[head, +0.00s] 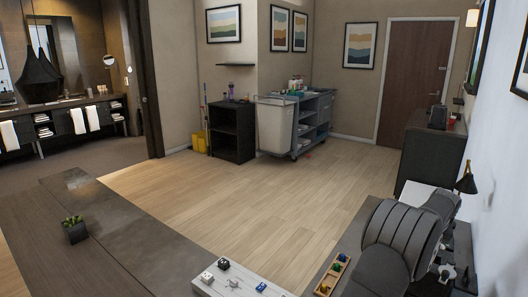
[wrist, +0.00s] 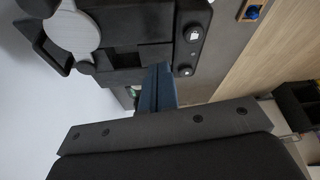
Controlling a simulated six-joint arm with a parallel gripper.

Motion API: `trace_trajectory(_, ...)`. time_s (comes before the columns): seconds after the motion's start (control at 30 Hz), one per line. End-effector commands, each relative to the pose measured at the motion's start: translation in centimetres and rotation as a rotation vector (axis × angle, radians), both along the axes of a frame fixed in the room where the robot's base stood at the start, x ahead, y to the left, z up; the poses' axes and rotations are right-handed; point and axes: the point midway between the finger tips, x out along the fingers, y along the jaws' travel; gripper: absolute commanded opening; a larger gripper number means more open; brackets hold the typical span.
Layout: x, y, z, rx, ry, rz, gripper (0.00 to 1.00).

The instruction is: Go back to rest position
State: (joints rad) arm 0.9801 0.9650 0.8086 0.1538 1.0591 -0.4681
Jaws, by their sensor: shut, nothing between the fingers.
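My gripper (wrist: 158,72) shows in the wrist view, with two blue-grey fingers close together and nothing held between them. The fingertips overlap a dark machine (wrist: 145,20) in that picture; I cannot tell whether they touch it. The machine has a silver disc and two buttons with pale marks. In the head view, large grey rounded parts, probably my arm, fill the lower right and hide part of the counter. My fingers cannot be made out there.
A wooden tray (head: 322,288) with small coloured items lies left of the grey parts. A pale board (head: 212,288) with small objects is farther left. A black lamp (head: 466,180) stands at right. A cart (head: 277,128) stands at the back. The wooden floor (head: 235,205) is clear.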

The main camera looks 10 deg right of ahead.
Motion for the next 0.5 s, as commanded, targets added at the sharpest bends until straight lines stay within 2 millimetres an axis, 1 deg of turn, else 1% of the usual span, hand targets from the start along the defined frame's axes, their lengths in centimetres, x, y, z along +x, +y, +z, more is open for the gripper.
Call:
trace_trajectory(0.2, 1.2, -0.7, 0.0, 0.0, -0.001, -0.133, 0.0)
trace_trajectory(0.5, 2.1, -1.8, 0.0, -0.001, -0.001, -0.283, 0.0)
